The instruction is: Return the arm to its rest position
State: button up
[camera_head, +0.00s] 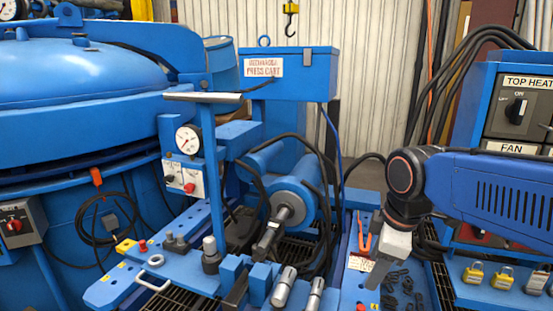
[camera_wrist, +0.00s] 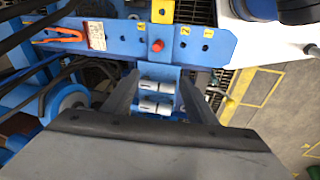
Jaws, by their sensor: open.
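My gripper (camera_head: 380,273) hangs below my arm's wrist at the right of the head view, pointing down over the blue bench. Part of its fingers shows there, seen from the side. In the wrist view my gripper (camera_wrist: 158,84) has its two dark fingers wide apart, with nothing held between them. Below the gap lie silver cylinders (camera_wrist: 154,96) on a blue part, apart from the fingers. My arm reaches in from the right edge of the head view.
A control cabinet (camera_head: 520,105) stands behind my arm, with yellow padlocks (camera_head: 503,277) below it. Left of my gripper are orange-handled pliers (camera_head: 364,235) and the press cart's cylinder (camera_head: 300,200) with black hoses. The wrist view shows open floor (camera_wrist: 265,110) at right.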

jog(key=s+d+f+m+t, duration=0.2)
jog(key=s+d+f+m, duration=0.4)
jog(key=s+m, duration=0.3)
jog(key=shift+s+d+m+h, duration=0.35)
jog(key=shift+d+m, duration=0.4)
jog(key=shift+m, duration=1.35)
